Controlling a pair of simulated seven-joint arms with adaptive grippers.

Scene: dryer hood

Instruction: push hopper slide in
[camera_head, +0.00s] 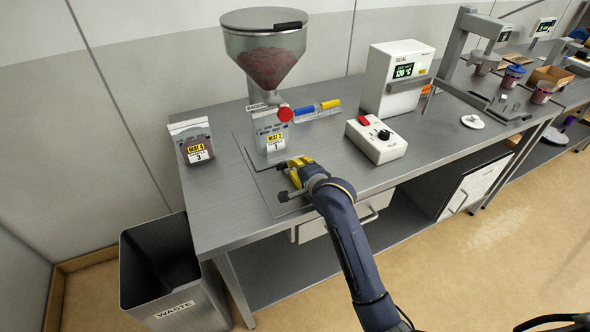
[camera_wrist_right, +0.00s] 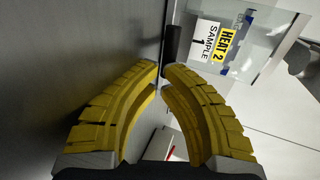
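The hopper (camera_head: 264,52) stands on the steel bench, a clear funnel with reddish material inside. A red round knob (camera_head: 285,114) sticks out below the funnel; I take it as the slide's knob. A clear sample bag (camera_head: 270,132) labelled HEAT 2, SAMPLE 1 stands under the hopper; its label (camera_wrist_right: 212,42) also shows in the right wrist view. My right gripper (camera_head: 293,168) is low over the bench in front of the bag, apart from the knob. Its yellow fingertips (camera_wrist_right: 160,67) nearly meet, with nothing seen between them. My left gripper is out of view.
The sealer (camera_head: 395,75) and a control box (camera_head: 376,139) stand to the right. A waste bin (camera_head: 170,270) stands on the floor.

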